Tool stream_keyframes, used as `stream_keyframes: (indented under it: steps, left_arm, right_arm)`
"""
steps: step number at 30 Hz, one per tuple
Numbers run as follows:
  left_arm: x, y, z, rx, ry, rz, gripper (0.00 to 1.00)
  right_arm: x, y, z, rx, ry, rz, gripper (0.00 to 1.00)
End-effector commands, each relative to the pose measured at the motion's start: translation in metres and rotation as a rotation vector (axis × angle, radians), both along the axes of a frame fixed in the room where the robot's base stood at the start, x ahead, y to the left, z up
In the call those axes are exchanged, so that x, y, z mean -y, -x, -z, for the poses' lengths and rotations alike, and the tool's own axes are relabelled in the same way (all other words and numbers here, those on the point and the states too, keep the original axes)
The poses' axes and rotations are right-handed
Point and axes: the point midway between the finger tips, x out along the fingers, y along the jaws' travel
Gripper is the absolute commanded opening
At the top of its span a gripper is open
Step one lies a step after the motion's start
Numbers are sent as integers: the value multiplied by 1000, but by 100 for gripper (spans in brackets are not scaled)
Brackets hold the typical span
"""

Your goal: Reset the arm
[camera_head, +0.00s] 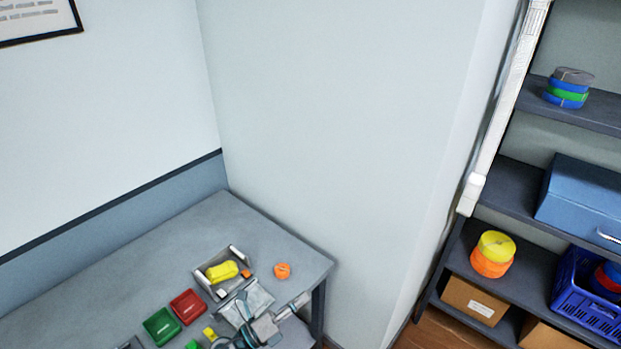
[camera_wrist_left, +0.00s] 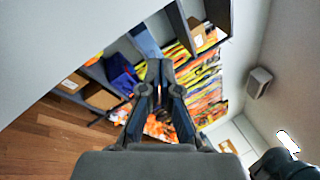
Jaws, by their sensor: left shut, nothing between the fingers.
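My left gripper (camera_head: 299,303) shows at the bottom of the head view, over the front right part of the grey table (camera_head: 110,268). In the left wrist view its two fingers (camera_wrist_left: 159,68) are together at the tips with nothing between them. The gripper points toward the shelving, clear of any object there. My right gripper is in neither view.
The table holds a tray with a yellow roll (camera_head: 222,271), an orange roll (camera_head: 282,271), a red bin (camera_head: 188,306) and a green bin (camera_head: 161,327). Shelves at right hold strap rolls (camera_head: 494,252), a blue case (camera_head: 583,205) and a blue crate (camera_head: 578,306). Colourful straps (camera_wrist_left: 205,95) hang beyond.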

Motion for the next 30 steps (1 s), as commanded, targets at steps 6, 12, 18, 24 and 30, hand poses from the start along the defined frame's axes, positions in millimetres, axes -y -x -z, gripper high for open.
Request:
stream_keyframes:
  steps: [6,12,18,24,30]
  left_arm:
    - [-116,-18,40,-635,722,-522,0]
    - [-186,50,162,-1228,1117,-970,0]
    - [-196,132,227,-1594,1248,-1241,0]
    - [-192,203,257,-1857,1290,-1436,0]
    - [-186,237,292,-2002,1278,-1554,0]
  right_arm:
    - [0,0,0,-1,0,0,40]
    - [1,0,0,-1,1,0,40]
    - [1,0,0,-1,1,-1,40]
    - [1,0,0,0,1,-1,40]
    - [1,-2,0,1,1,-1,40]
